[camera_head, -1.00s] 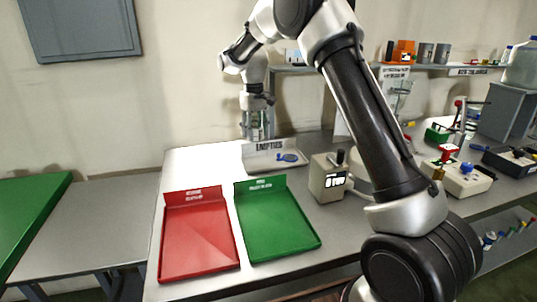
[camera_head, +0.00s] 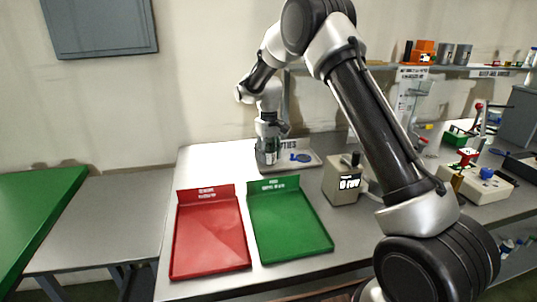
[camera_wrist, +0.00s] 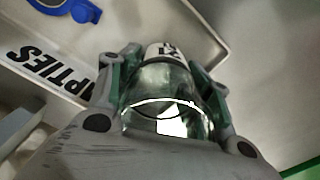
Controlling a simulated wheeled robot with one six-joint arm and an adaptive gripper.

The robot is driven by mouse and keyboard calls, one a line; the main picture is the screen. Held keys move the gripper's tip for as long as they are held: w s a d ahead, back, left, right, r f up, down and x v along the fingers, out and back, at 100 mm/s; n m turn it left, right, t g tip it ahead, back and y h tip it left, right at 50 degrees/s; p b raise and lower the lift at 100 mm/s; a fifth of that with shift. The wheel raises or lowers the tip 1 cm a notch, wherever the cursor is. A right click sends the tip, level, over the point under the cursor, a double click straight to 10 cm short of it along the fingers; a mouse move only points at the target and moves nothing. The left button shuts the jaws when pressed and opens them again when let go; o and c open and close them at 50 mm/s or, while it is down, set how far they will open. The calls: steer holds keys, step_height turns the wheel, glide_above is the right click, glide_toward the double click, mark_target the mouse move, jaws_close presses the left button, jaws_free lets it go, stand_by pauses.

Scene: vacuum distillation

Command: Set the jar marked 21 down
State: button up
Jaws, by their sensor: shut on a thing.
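My gripper (camera_head: 268,128) is shut on the jar marked 21 (camera_head: 267,151) and holds it roughly upright. In the wrist view the jar (camera_wrist: 165,95) is clear glass with a white label showing 21, between the two fingers (camera_wrist: 162,85). In the head view the jar overlaps the left part of the white EMPTIES tray (camera_head: 284,170). The tray's lettered wall (camera_wrist: 45,72) lies left of the jar in the wrist view. A blue object (camera_head: 301,157) lies in the tray. I cannot tell whether the jar's base touches anything.
A red tray (camera_head: 208,267) and a green tray (camera_head: 290,250) stand in front on the grey table. A beige device with a display (camera_head: 343,182) stands to the right. A shelf with several containers (camera_head: 445,66) is behind. Bare table shows left of the jar.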

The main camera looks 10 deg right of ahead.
steer(key=shift+f, duration=0.1)
steer(key=o, duration=1.2)
step_height(320, 180, up, 12)
steer(key=s+d+r+m+t, duration=0.1)
steer(key=s+d+r, duration=0.4)
steer(key=s+r, duration=0.3)
steer(key=s+d+r+m+t, duration=0.1)
steer(key=s+d+r, duration=0.2)
steer(key=s, duration=0.4)
steer(key=s+d+r+m, duration=0.1)
steer(key=s+d+r, duration=0.25)
steer(key=s, duration=0.35)
steer(key=s+d+f+t, duration=0.1)
steer(key=s+d+f, duration=0.1)
steer(key=s, duration=0.8)
steer(key=s+d+f+m+t, duration=0.1)
steer(key=s+d+f, duration=0.1)
steer(key=s, duration=0.9)
steer(key=shift+d+f+m, duration=0.2)
steer(key=shift+f+m, duration=0.1)
steer(key=shift+f, duration=0.05)
